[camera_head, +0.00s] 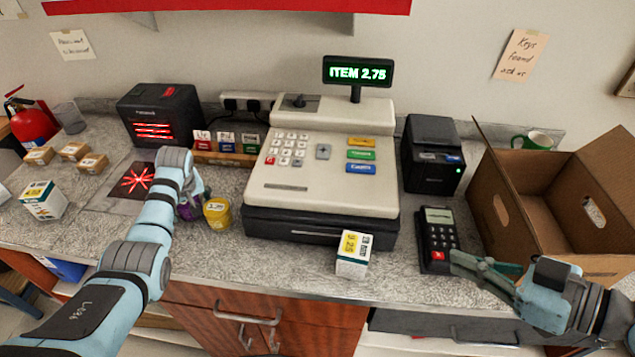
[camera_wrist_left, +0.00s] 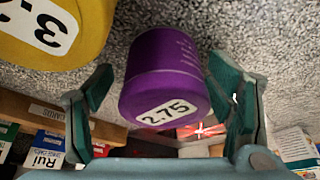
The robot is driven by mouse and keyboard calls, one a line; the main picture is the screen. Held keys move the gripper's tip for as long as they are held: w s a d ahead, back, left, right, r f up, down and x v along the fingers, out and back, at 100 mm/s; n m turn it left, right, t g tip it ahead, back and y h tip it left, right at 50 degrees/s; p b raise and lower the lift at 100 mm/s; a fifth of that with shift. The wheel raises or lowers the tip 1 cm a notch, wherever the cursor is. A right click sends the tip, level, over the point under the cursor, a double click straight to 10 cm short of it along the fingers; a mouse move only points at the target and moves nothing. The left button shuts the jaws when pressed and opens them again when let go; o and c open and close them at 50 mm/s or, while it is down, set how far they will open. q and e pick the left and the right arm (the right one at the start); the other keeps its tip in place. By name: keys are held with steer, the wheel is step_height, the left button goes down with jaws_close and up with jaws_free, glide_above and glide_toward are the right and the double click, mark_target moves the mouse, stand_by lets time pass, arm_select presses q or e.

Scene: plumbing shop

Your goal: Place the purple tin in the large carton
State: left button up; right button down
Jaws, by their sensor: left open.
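The purple tin (camera_head: 190,208) stands on the counter left of the till, mostly hidden behind my left gripper in the head view. In the left wrist view the purple tin (camera_wrist_left: 168,75) shows a 2.75 label and lies between the fingers. My left gripper (camera_head: 190,192) is open, and in the wrist view its fingers (camera_wrist_left: 165,105) are on either side of the tin with gaps. The large carton (camera_head: 515,215) stands open-topped at the right of the counter. My right gripper (camera_head: 475,264) is in front of the carton, with no object seen in it; its finger gap is unclear.
A yellow tin (camera_head: 217,213) stands close beside the purple tin. The till (camera_head: 322,170) fills the middle, with a small white box (camera_head: 353,255) in front. A card terminal (camera_head: 438,238) and a black printer (camera_head: 432,155) stand between till and carton. A red-lit scanner (camera_head: 160,115) is behind left.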

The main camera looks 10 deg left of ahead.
arm_select(q)
steer(key=shift+s+r, duration=0.1)
steer(key=shift+r, duration=0.05)
steer(key=shift+s+r, duration=0.15)
steer(key=shift+s, duration=0.1)
steer(key=c, duration=1.5)
